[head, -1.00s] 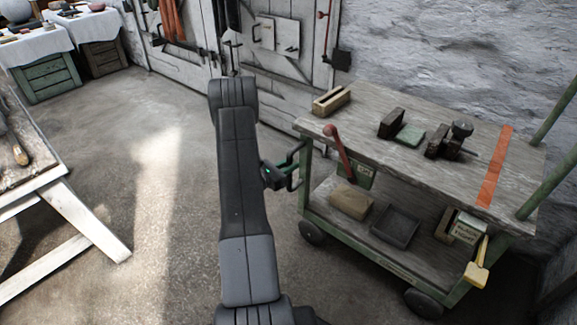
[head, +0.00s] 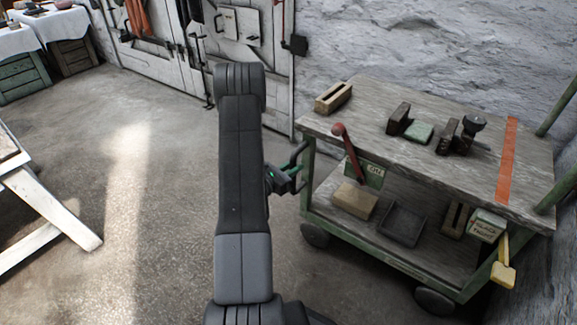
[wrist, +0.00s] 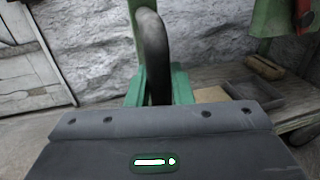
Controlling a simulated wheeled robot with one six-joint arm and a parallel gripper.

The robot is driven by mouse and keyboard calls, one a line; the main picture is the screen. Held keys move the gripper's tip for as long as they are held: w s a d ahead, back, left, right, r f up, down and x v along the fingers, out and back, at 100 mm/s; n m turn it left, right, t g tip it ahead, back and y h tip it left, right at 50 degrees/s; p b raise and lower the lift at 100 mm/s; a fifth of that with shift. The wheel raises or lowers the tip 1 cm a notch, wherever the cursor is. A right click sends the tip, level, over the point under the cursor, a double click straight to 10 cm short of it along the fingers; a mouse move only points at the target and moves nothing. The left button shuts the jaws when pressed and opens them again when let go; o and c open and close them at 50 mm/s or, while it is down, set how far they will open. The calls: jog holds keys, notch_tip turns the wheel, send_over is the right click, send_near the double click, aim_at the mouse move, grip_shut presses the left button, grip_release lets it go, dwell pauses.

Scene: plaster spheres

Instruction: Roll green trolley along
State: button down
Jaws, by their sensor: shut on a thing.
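The green trolley (head: 330,205) has a worn grey wooden top, a lower shelf and dark wheels, and stands along the plaster wall at the right. A dark handle (head: 299,155) on a green bracket sticks out from its left end; it also shows upright in the wrist view (wrist: 153,50). My gripper (head: 283,178) is at this handle, shut on it. A red lever (head: 345,150) stands on the trolley's front side by a small green sign.
Wooden blocks and a green block (head: 419,132) lie on the trolley top. A dark tray (head: 402,222) is on the lower shelf. A yellow-handled tool (head: 503,270) hangs at the right. A white trestle (head: 50,215) stands at left; the floor between is clear.

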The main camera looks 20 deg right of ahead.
jog(key=shift+s+d+f, duration=0.1)
jog(key=shift+s+d, duration=0.05)
jog(key=shift+s, duration=0.05)
jog(key=c, duration=1.3)
grip_release()
jog(key=shift+c, duration=0.2)
jog(key=p+v, duration=0.3)
jog(key=v, duration=1)
jog(key=shift+a, duration=0.35)
jog(key=shift+s+d, duration=0.1)
jog(key=shift+s, duration=0.05)
jog(key=b+x, duration=0.3)
jog(key=x, duration=1)
jog(key=shift+w+d, duration=0.2)
jog(key=shift+d, duration=0.05)
jog(key=shift+s, duration=0.1)
